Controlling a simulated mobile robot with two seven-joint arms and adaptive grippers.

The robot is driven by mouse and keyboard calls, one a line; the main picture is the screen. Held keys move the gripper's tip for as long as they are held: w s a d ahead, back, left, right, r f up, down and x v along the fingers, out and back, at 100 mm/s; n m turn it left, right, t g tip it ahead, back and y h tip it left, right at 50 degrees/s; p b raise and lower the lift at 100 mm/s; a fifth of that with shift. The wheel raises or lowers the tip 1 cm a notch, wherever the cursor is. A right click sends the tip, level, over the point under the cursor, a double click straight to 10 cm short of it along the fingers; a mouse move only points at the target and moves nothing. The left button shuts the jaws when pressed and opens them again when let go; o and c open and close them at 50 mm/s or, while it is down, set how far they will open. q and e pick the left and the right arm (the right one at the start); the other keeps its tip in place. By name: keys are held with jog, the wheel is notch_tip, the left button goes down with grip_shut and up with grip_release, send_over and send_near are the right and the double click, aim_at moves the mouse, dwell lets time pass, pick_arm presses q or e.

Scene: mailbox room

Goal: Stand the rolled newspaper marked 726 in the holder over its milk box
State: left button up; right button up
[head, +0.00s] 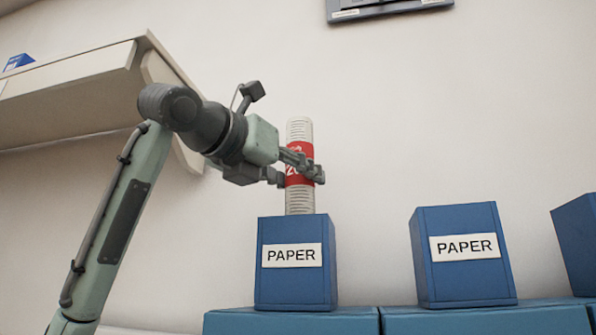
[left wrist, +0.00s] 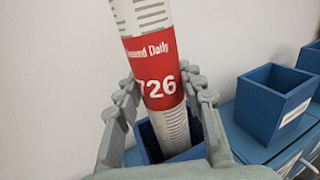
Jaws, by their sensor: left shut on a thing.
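The rolled newspaper (head: 299,200) is white with a red band. In the left wrist view the band on the newspaper (left wrist: 160,88) reads 726. My left gripper (head: 303,172) is shut around the band and holds the roll nearly upright over the left blue PAPER holder (head: 296,298). The fingers also show on both sides of the roll in the left wrist view (left wrist: 163,92). There the lower end reaches into the opening of the holder (left wrist: 146,136); its bottom is hidden. The holder stands on a blue milk box (head: 290,323). No number shows on that box. My right gripper is out of view.
A second PAPER holder (head: 463,278) stands to the right on another milk box (head: 490,321), and a third holder (head: 578,245) is at the right edge. A beige shelf (head: 75,95) juts from the wall at upper left.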

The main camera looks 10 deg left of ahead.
pick_arm(q)
jog(key=shift+f, duration=0.25)
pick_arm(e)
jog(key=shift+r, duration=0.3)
pick_arm(q)
jog(key=o, duration=1.3)
jog(key=shift+o, duration=0.2)
jog(key=v, duration=1.2)
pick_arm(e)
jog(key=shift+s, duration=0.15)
